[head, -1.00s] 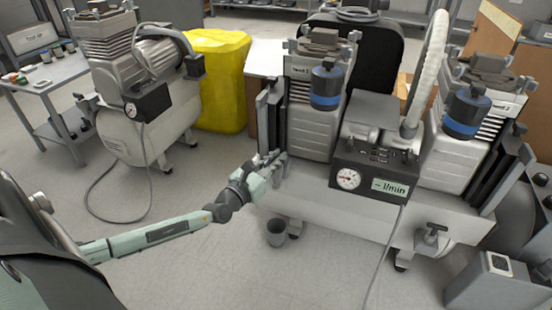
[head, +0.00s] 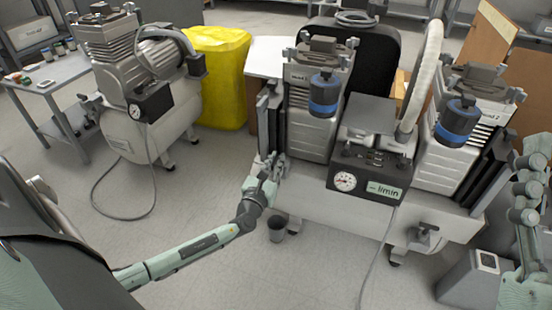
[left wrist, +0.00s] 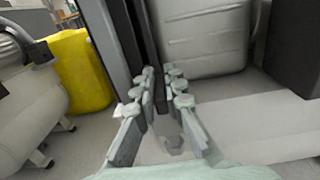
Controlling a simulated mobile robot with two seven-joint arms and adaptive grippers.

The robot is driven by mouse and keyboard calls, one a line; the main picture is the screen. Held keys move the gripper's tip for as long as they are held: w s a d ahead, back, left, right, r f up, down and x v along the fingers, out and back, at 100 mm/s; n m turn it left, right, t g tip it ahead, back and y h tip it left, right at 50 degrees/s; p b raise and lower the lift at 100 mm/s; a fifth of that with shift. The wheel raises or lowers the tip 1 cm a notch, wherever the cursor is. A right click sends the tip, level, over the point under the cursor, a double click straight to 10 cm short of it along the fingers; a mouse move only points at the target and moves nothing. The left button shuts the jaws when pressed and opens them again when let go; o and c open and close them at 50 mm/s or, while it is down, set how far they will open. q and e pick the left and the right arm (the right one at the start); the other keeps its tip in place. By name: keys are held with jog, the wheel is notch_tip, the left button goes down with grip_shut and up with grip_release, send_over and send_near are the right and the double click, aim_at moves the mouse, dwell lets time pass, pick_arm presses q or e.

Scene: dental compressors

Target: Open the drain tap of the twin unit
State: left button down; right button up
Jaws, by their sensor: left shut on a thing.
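The twin unit (head: 330,208) is a pale tank with two ribbed compressor heads, blue-banded filters and a gauge box (head: 368,175). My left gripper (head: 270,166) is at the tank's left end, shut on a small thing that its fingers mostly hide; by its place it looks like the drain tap. In the left wrist view the fingers (left wrist: 166,88) stand at the foot of a dark upright panel (left wrist: 120,45), and a small grey part (left wrist: 173,145) shows between them. My right gripper (head: 530,188) is at the right edge, beside the unit; its opening is unclear.
A single compressor (head: 150,110) and a yellow bin (head: 218,75) stand left. A grey box (head: 470,280) is at lower right.

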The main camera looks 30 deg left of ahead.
pick_arm(q)
jog(key=c, duration=1.6)
grip_release()
jog(key=v, duration=1.2)
jog(key=shift+d, duration=0.1)
